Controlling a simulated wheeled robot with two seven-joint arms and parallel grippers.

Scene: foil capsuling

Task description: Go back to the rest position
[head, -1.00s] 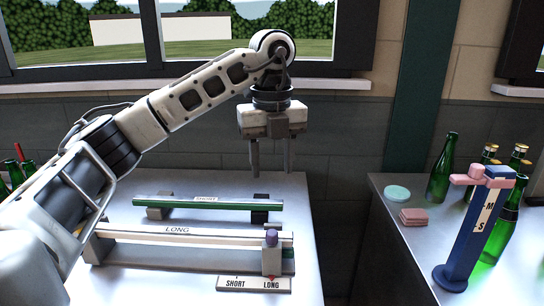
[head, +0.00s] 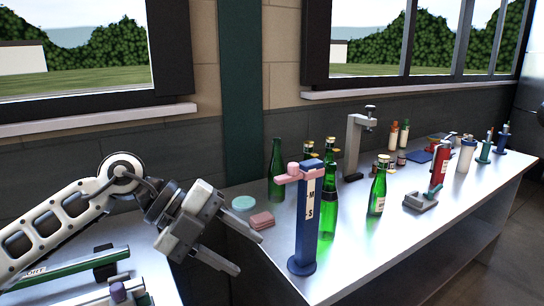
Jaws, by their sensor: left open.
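My left gripper (head: 232,256) is open and empty. It hangs tilted at the left of the head view, over the right end of the left table and near the gap beside the long counter. Its fingers point down and to the right, apart from any object. My right gripper is not in view.
The left table holds a green-topped rail (head: 70,268) and a purple-capped post (head: 118,292). The long counter (head: 400,240) carries a blue stand (head: 306,225) marked M and S, green bottles (head: 277,170), pink pads (head: 262,220), a teal disc (head: 243,203), a grey press (head: 355,140) and a red tool (head: 438,172).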

